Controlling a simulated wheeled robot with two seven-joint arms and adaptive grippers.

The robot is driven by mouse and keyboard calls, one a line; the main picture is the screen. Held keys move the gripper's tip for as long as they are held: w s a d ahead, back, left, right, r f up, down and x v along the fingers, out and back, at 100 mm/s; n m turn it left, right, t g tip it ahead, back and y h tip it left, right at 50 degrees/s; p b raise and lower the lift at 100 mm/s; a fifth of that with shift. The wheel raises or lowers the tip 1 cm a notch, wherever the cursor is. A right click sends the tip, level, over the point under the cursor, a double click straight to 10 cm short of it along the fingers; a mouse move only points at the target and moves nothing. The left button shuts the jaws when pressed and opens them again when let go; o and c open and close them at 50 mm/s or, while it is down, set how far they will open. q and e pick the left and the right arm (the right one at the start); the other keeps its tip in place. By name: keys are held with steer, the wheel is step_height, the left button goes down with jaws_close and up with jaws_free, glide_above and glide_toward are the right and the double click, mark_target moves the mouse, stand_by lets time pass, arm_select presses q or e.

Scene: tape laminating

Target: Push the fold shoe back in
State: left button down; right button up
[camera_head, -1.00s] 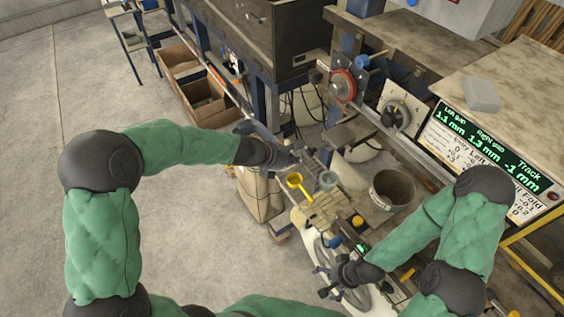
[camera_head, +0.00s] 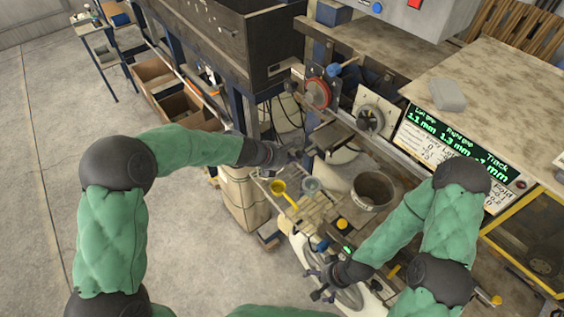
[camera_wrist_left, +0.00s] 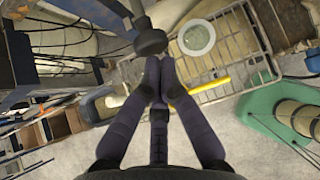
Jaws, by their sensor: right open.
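I cannot make out the fold shoe for certain. A dark flat metal plate (camera_head: 330,135) on the machine's near side may belong to it. My left gripper (camera_head: 297,152) is just left of this plate, above the wire rack. In the left wrist view my left gripper (camera_wrist_left: 158,78) has its dark fingers drawn together, with nothing seen between them. A dark round knob (camera_wrist_left: 150,42) on a rod is right by the fingertips; I cannot tell if they touch. My right gripper (camera_head: 318,284) is open and empty, low by a pale wheel (camera_head: 347,294).
A red-rimmed wheel (camera_head: 318,92), a dial (camera_head: 370,119) and a gap display (camera_head: 455,150) are behind.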

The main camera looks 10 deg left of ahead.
mark_target(317, 144)
arm_select(q)
steer(key=w+d+p, duration=0.3)
steer(key=w+d, duration=0.2)
steer(key=shift+w+d+r, duration=0.15)
steer(key=shift+w+d, duration=0.1)
steer(key=shift+w+d+p, duration=0.4)
steer(key=shift+d+p, duration=0.05)
steer(key=shift+p, duration=0.1)
